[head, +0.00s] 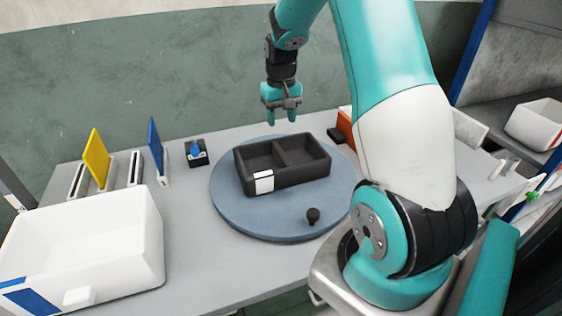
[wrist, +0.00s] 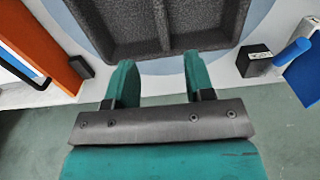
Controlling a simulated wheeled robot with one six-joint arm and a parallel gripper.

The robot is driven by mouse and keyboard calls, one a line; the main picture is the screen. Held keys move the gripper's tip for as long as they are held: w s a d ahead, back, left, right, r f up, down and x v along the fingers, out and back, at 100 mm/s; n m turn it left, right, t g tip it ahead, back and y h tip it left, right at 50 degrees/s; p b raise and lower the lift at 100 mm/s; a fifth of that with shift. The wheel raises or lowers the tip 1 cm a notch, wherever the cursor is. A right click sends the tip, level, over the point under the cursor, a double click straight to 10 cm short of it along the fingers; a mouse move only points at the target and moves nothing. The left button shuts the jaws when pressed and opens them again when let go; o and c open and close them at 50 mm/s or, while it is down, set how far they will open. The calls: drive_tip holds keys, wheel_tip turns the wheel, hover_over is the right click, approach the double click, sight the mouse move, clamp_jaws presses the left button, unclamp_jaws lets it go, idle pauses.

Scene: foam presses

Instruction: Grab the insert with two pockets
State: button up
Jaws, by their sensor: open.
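The insert (head: 290,180) is a dark grey foam block with two open pockets and a white label on its front left. It lies flat on a round blue-grey turntable (head: 235,215) on the table. In the wrist view the insert (wrist: 158,48) fills the top middle, cut off by the picture's edge. My gripper (head: 282,113) hangs above and behind the insert, fingers pointing down. In the wrist view my gripper (wrist: 152,75) has its two teal fingers apart, with nothing between them. The fingertips appear near the insert's edge; contact cannot be told.
A small black knob (head: 312,216) stands on the turntable's front. A white bin (head: 130,240) is at front left. Yellow (head: 97,158) and blue (head: 156,145) upright panels and a small black block with a blue part (head: 196,153) stand left. An orange item (head: 345,127) stands right, behind my arm.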

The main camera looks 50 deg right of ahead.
sight(281, 153)
wheel_tip(281, 153, down, 8)
drive_tip(key=shift+a+r+p, duration=0.1)
drive_tip(key=shift+r+p, duration=0.15)
drive_tip(key=shift+p, duration=0.35)
drive_tip(key=shift+s+f+p, duration=0.1)
drive_tip(key=shift+f+p, duration=0.95)
drive_tip(key=shift+f, duration=1.7)
drive_tip(key=shift+c, duration=0.5)
clamp_jaws()
